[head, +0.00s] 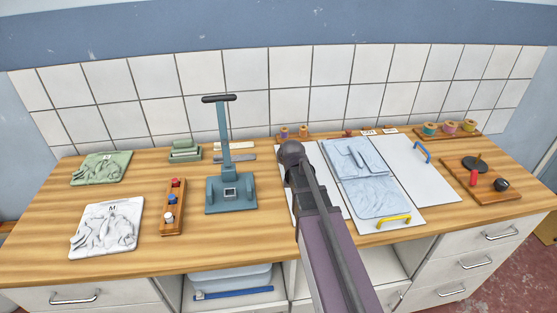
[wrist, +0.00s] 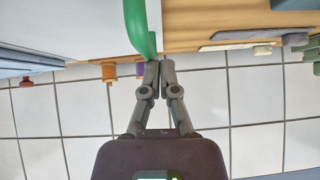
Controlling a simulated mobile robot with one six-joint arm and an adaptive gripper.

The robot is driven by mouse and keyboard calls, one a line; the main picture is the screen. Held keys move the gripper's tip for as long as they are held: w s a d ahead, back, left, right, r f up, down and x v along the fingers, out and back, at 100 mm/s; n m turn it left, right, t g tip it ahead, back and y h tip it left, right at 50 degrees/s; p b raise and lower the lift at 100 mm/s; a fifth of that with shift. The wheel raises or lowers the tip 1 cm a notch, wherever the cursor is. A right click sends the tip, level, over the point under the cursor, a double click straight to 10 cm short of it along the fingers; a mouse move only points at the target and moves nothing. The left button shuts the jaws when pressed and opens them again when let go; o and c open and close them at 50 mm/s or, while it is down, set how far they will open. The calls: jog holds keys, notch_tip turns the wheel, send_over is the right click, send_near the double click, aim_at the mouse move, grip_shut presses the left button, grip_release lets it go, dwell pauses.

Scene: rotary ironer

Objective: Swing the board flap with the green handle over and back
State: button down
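The white folding board lies on the wooden counter in the head view, with its left flap (head: 282,182) partly covered by my arm. The green handle (wrist: 137,28) shows large in the wrist view, on the edge of a pale panel. In the head view my arm hides it. My gripper (wrist: 160,64) has its two fingertips together, with no clear gap. The curved end of the green handle lies right beside the left fingertip in the picture; I cannot tell whether they touch. I see nothing between the fingers.
A folded light-blue garment (head: 375,180) lies on the board's middle. A yellow handle (head: 394,222) is at the front and a blue handle (head: 422,152) at the right. A teal press (head: 231,190) stands left of my arm. Spools (head: 450,127) stand at the back right.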

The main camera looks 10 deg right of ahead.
jog(key=shift+s, duration=0.1)
jog(key=s+a+r+p, duration=0.3)
jog(key=s+r+p, duration=0.3)
jog(key=r+p, duration=0.5)
jog(key=shift+s, duration=0.35)
jog(key=shift+f, duration=0.1)
dwell(0.7)
jog(key=s+a+f+g, duration=0.1)
jog(key=s+g, duration=0.3)
jog(key=s, duration=0.4)
jog(key=s+a+f+n+g, duration=0.1)
jog(key=s+f+g, duration=0.3)
jog(key=s, duration=0.5)
jog(key=shift+s+a+f+g, duration=0.15)
jog(key=shift+s+f+g, duration=0.1)
jog(key=shift+g, duration=0.25)
